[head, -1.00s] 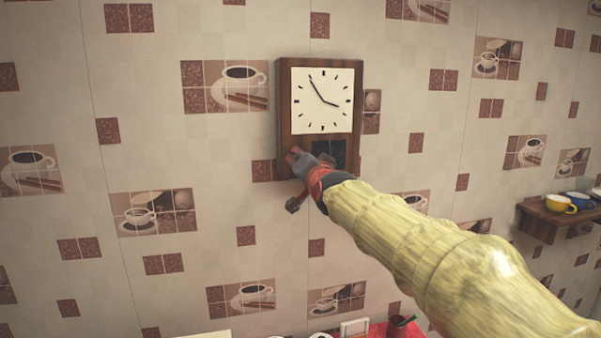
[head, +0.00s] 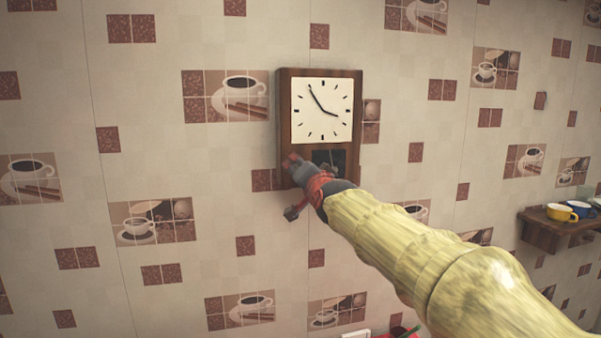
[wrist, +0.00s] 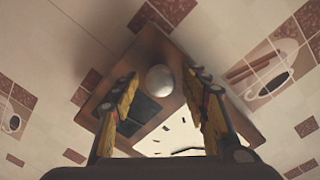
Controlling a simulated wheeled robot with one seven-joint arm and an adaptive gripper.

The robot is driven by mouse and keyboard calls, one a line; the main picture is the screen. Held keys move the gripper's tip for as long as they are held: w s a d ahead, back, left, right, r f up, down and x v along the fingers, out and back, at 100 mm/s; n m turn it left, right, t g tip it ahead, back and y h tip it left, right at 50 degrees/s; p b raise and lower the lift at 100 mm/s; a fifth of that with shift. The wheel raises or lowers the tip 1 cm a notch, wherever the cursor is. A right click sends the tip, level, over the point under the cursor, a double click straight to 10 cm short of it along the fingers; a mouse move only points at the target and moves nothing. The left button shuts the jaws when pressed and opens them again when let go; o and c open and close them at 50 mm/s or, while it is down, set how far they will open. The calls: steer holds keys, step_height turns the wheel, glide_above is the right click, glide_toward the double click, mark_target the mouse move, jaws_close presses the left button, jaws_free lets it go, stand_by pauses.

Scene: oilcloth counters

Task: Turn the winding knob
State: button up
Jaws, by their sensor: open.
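A wooden wall clock (head: 283,112) with a white dial hangs on the wall in the head view. Its dark lower window (head: 337,158) is partly covered by my gripper (head: 292,186), which is at the clock's lower left. In the wrist view, a round pale metal knob (wrist: 160,79) stands out from the clock's wooden case (wrist: 138,62). My gripper (wrist: 161,92) is open, with one finger on each side of the knob. I see gaps between knob and fingers, and no contact shows. The knob is hidden in the head view.
A wooden shelf (head: 541,233) with a yellow cup (head: 561,212) and a blue cup (head: 582,210) is on the right wall. Part of a red surface with small items shows at the bottom edge. The tiled wall around the clock is clear.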

steer(key=shift+s, duration=0.1)
steer(key=v, duration=1.1)
steer(key=shift+s, duration=0.4)
